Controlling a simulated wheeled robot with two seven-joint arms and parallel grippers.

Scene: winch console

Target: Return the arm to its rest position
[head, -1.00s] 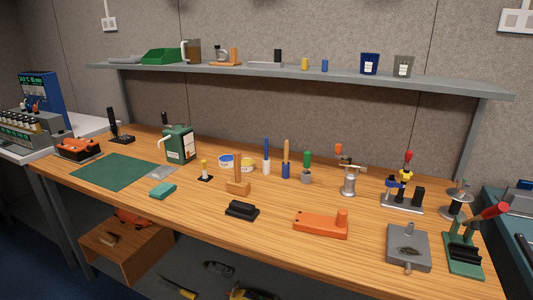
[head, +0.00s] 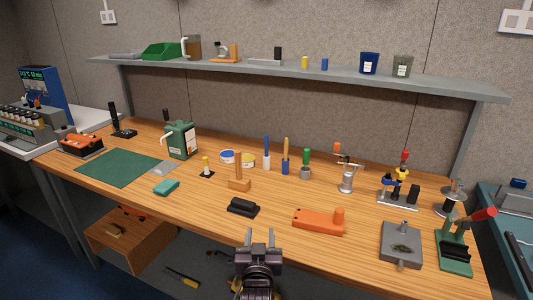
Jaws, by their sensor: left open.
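My left gripper (head: 259,238) shows at the bottom centre of the head view, at the front edge of the workbench. Its two fingers point up and away, spread apart, with nothing between them. The gripper appears apart from both. My right gripper is out of view.
Hand tools stand along the bench's middle. A grey plate (head: 401,245) and a green lever press (head: 457,252) are at the right. A green mat (head: 119,168) lies left. A shelf (head: 290,71) runs above the back. A wooden drawer box (head: 133,240) sits below.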

